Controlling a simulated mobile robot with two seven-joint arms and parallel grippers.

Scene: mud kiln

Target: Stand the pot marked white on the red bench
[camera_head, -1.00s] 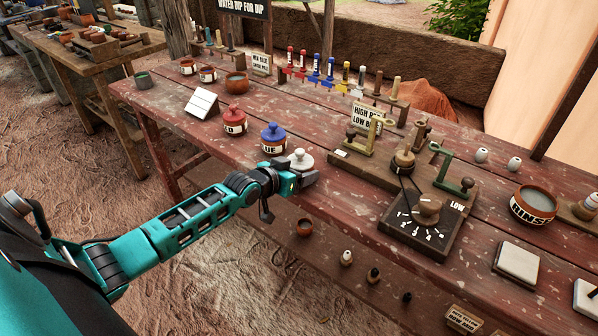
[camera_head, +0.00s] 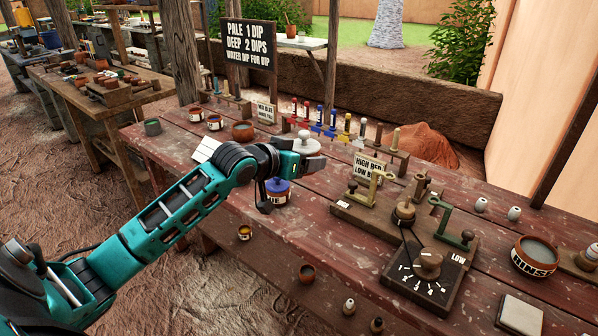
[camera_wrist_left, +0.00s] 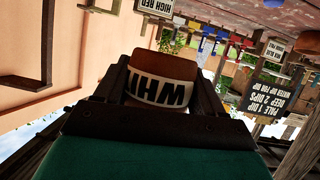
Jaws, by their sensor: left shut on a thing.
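The pot marked white shows its pale knobbed lid (camera_head: 307,146) in the head view, held above the red bench (camera_head: 312,226). In the left wrist view its brown body and white label (camera_wrist_left: 160,92) sit between the fingers, the letters "WHI" upside down. My left gripper (camera_head: 311,161) is shut on this pot, which looks about upright. The pot's lower body is mostly hidden by the gripper in the head view. The blue-lidded pot (camera_head: 277,192) stands on the bench below and left of the gripper. My right gripper is not in view.
A dial board (camera_head: 430,280) and a wooden stand with brass and green levers (camera_head: 402,213) take up the bench's middle. Brown bowls (camera_head: 243,131) and a row of coloured sticks (camera_head: 333,122) stand at the back. Bare planks lie right of the blue-lidded pot.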

